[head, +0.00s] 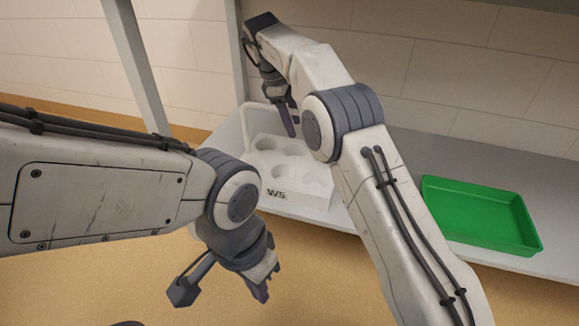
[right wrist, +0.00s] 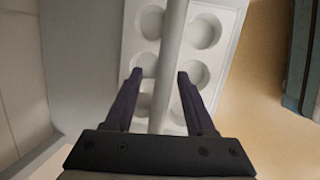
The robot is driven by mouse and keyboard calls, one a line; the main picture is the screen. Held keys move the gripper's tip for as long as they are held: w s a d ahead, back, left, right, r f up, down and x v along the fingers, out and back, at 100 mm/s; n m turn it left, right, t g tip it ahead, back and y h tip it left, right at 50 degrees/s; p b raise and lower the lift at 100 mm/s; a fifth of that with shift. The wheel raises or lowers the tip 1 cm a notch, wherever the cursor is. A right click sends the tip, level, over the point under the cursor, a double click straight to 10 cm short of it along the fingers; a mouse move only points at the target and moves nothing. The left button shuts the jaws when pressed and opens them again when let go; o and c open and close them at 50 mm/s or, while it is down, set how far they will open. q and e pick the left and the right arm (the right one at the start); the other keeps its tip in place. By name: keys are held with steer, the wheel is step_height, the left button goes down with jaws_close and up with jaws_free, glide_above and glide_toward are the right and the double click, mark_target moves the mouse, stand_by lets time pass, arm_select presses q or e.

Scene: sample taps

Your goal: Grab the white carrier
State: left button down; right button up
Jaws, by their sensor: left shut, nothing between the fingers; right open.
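The white carrier (head: 310,196), marked "W5", stands on the grey shelf, its top full of round empty wells. My right gripper (head: 289,120) is over it in the head view, partly hidden behind my right arm. In the right wrist view the right gripper (right wrist: 160,75) is open, pointing down at the carrier (right wrist: 181,48). The carrier's pale handle bar (right wrist: 171,40) runs lengthwise between the two fingers, with a gap on each side. My left gripper (head: 264,287) is shut and empty, in front of and below the shelf edge.
A green tray (head: 481,217) lies empty on the shelf (head: 405,155) to the right. A grey upright post (head: 137,65) stands left of the carrier. A tiled wall (head: 440,75) closes off the back. Open floor (head: 330,275) lies in front.

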steer(key=shift+f, duration=0.25)
stand_by(0.3)
jaws_close()
stand_by(1.3)
